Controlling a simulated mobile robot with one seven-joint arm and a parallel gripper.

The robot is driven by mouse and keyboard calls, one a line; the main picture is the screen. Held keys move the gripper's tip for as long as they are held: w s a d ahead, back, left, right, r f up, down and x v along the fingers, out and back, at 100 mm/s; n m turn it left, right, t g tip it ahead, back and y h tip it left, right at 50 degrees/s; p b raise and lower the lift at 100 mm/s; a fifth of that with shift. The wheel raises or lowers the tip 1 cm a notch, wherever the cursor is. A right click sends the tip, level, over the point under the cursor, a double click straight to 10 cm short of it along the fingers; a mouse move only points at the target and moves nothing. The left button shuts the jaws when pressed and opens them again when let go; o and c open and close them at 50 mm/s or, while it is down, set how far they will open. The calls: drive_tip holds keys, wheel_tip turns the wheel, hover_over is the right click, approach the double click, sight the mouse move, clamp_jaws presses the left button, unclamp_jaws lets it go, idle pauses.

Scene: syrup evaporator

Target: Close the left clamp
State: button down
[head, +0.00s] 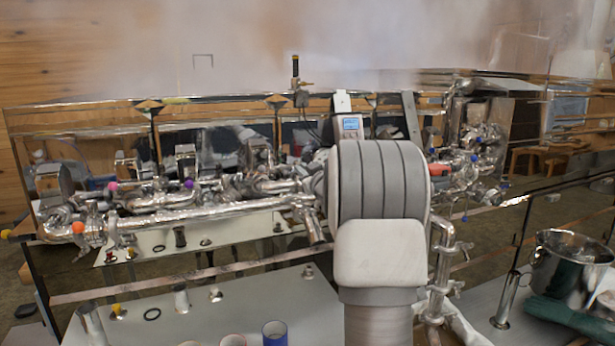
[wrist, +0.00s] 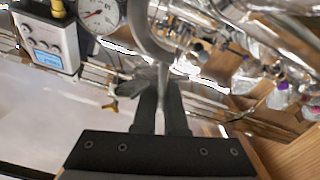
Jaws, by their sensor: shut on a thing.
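In the wrist view, my gripper (wrist: 161,92) has its two dark fingers close together around a thin, shiny metal piece (wrist: 162,75). This piece runs down from a curved metal ring (wrist: 143,30) on the pipework and looks like a handle of the clamp. How far the clamp is open or shut cannot be told. In the head view my own arm covers the gripper and the clamp.
A pressure gauge (wrist: 98,14) and a small control box (wrist: 46,42) sit close by on the left in the wrist view. Shiny pipes (head: 180,217) with coloured knobs run along the evaporator in the head view. A metal pot (head: 568,262) stands at the right.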

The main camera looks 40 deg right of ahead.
drive_tip(key=w+a+f+n+b, duration=0.1)
drive_tip(key=a+f+n+b, duration=0.5)
drive_tip(key=b, duration=0.8)
drive_tip(key=shift+w+a+n, duration=0.4)
drive_tip(key=shift+a+n, duration=0.2)
drive_tip(key=shift+n, duration=0.8)
drive_tip(key=shift+f, duration=0.1)
drive_tip(key=c, duration=1)
unclamp_jaws()
drive_tip(key=shift+s, duration=0.15)
drive_tip(key=v, duration=1.7)
drive_tip(key=shift+a, duration=0.15)
